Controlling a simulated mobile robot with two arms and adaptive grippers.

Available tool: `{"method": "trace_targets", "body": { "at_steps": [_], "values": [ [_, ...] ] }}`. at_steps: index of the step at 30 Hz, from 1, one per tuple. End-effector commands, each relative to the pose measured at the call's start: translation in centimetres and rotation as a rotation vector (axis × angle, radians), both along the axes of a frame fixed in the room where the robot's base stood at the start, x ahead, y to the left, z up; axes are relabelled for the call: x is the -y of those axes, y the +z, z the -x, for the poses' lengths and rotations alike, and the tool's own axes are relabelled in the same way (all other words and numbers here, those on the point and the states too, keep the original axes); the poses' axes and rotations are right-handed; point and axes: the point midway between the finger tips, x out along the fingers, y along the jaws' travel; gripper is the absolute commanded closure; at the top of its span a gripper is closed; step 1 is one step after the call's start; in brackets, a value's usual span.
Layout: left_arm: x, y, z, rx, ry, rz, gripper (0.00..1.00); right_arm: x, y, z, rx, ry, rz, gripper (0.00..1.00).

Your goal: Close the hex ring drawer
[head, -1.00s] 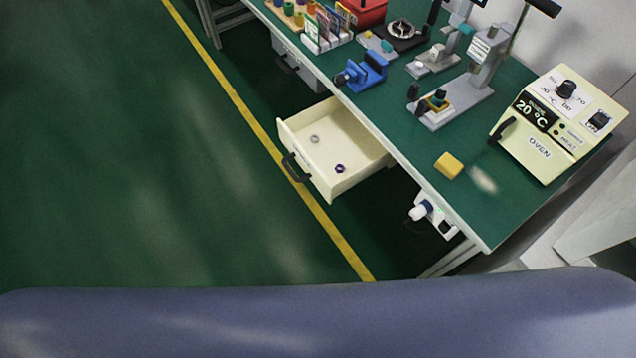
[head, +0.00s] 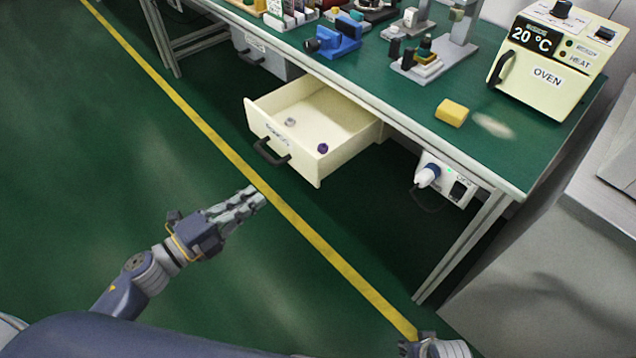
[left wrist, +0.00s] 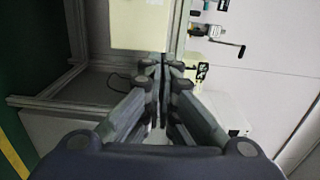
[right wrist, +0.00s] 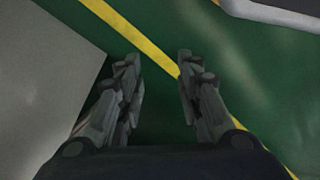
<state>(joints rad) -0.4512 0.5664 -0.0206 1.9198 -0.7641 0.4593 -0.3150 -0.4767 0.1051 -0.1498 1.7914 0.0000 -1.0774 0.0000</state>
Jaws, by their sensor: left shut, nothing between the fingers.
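The cream drawer (head: 335,158) is pulled out from under the green bench, its black handle (head: 270,153) and a label on its front. A pale ring (head: 290,122) and a dark purple ring (head: 323,148) lie inside it. My left gripper (head: 258,196) is shut and empty, below the drawer front in the head view and apart from it. In the left wrist view its fingers (left wrist: 163,75) are together, with a cream panel (left wrist: 140,22) beyond them. My right gripper (right wrist: 158,68) is open and empty over the floor; only a bit of that arm shows in the head view.
The bench (head: 490,165) carries an oven (head: 548,62), a yellow block (head: 451,112), a blue vise (head: 335,38) and a stand. A socket box (head: 447,180) hangs under its edge. A grey cabinet (head: 550,270) stands at the right. The floor left of the drawer is clear.

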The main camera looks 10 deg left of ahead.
Motion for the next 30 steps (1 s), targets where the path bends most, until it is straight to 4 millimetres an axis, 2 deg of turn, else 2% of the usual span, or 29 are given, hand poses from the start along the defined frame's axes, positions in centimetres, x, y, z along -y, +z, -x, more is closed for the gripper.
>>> {"method": "trace_targets", "body": {
  "at_steps": [4, 8, 24, 30],
  "values": [
    [0.8, 0.6, 0.0, 0.031, -0.026, -0.020, 1.00, 0.0, 0.2, -0.2, 0.004, 0.000, 0.000, 0.67],
    [1.5, 0.8, -1.0, 0.031, -0.026, -0.018, 1.00, 0.0, 0.2, -0.1, 0.003, 0.000, 0.000, 0.67],
    [7.0, 0.8, -8.2, 0.030, -0.023, -0.016, 1.00, 0.1, -0.9, 0.2, -0.004, 0.001, 0.001, 0.67],
    [8.5, 0.7, -10.1, 0.028, -0.022, -0.016, 1.00, 0.0, -1.0, 0.2, -0.003, 0.001, 0.001, 0.67]
  ]
}}
